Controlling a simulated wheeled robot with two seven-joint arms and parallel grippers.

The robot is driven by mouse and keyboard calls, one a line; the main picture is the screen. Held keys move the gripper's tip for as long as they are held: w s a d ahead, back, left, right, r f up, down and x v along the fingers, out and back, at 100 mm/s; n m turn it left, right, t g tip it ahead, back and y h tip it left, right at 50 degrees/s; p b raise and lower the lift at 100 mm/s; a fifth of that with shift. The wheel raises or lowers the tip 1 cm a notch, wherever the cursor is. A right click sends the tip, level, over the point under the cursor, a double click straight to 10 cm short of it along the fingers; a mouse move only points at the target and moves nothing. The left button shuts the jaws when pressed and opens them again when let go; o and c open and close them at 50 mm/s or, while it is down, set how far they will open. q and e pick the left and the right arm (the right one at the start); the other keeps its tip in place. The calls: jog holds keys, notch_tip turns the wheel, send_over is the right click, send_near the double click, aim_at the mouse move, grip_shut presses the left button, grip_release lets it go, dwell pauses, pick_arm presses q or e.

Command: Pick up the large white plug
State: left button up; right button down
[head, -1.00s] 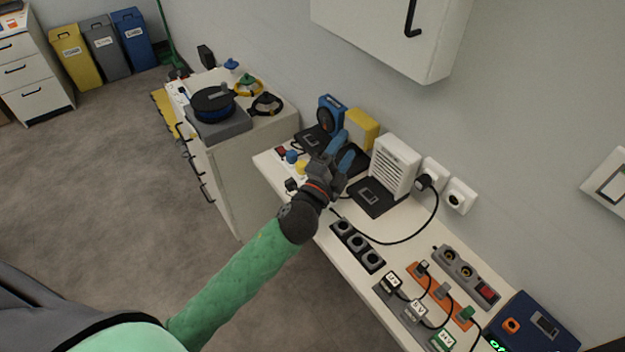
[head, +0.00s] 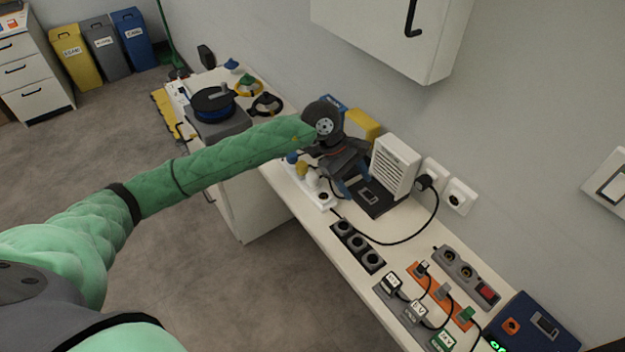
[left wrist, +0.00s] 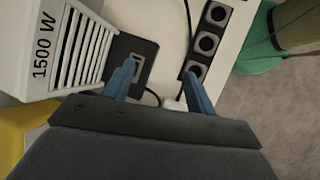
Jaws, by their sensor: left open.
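The large white plug (head: 312,178) stands in a white power strip (head: 320,202) on the bench, beside a yellow plug (head: 301,168) and a blue plug (head: 292,157). In the left wrist view a small white piece (left wrist: 173,104) shows between my fingers near the palm; I cannot tell whether it is the plug. My left gripper (head: 353,182) is open, its blue fingers pointing down just right of the strip. In the left wrist view the gripper (left wrist: 160,80) has nothing between its fingertips, over the bench and a black base plate.
A white 1500 W heater (head: 393,165) on a black base (head: 375,204) stands close to the gripper. A black three-socket strip (head: 357,246) lies nearer the camera. A black cable runs across the bench to a wall socket (head: 459,197).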

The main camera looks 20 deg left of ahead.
aim_at(312, 175)
pick_arm(q)
jog(key=w+a+y, duration=0.1)
jog(key=a+y, duration=0.1)
jog(key=a, duration=0.2)
jog(key=w+a+y, duration=0.2)
jog(key=a, duration=0.2)
jog(key=w+a+m+y, duration=0.1)
jog(key=w+a+y, duration=0.1)
jog(key=a, duration=0.2)
jog(key=shift+a+r+t, duration=0.1)
jog(key=shift+r+t, duration=0.05)
jog(key=shift+t, duration=0.25)
jog(key=shift+f+p, duration=0.3)
jog(key=shift+s+f, duration=0.1)
jog(key=shift+f, duration=0.25)
jog(key=shift+f+p, duration=0.3)
jog(key=shift+f, duration=0.05)
jog(key=f+p, duration=0.3)
jog(key=f, duration=0.1)
jog(key=shift+a, duration=0.2)
jog(key=shift+f, duration=0.8)
pick_arm(e)
jog(key=s+d+f, duration=0.3)
jog(key=f, duration=0.7)
jog(key=shift+d+t, duration=0.2)
jog(key=shift+t, duration=0.1)
pick_arm(q)
jog(key=shift+c, duration=0.3)
pick_arm(e)
jog(key=shift+s+f, duration=0.1)
